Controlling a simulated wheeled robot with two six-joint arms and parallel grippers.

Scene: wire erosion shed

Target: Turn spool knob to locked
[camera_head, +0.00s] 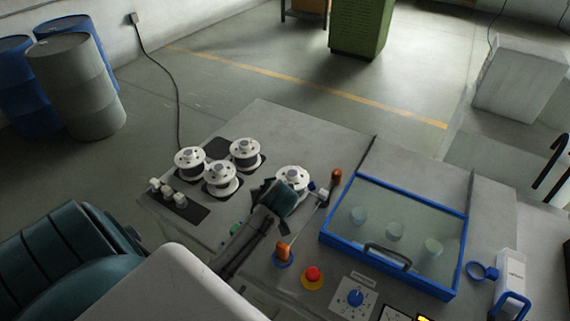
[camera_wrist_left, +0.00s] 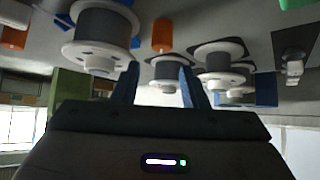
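A grey-wound spool with white flanges (camera_head: 293,177) sits by itself on the grey machine top, partly hidden by my left gripper. A large white-flanged spool, seemingly the same one, shows upper left in the left wrist view (camera_wrist_left: 102,32), with a white knob-like hub (camera_wrist_left: 100,64) at its end. My left gripper (camera_head: 262,188) is just left of this spool, low over the machine top. Its two fingers stand apart with nothing between them in the wrist view (camera_wrist_left: 157,72). I cannot make out a lock marking or the knob's angle. My right gripper is in neither view.
Several grey-wound spools (camera_head: 221,176) stand on dark pads to the left. A blue-framed clear lid (camera_head: 400,230), a red stop button (camera_head: 313,274) and a blue dial (camera_head: 355,298) lie to the right.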

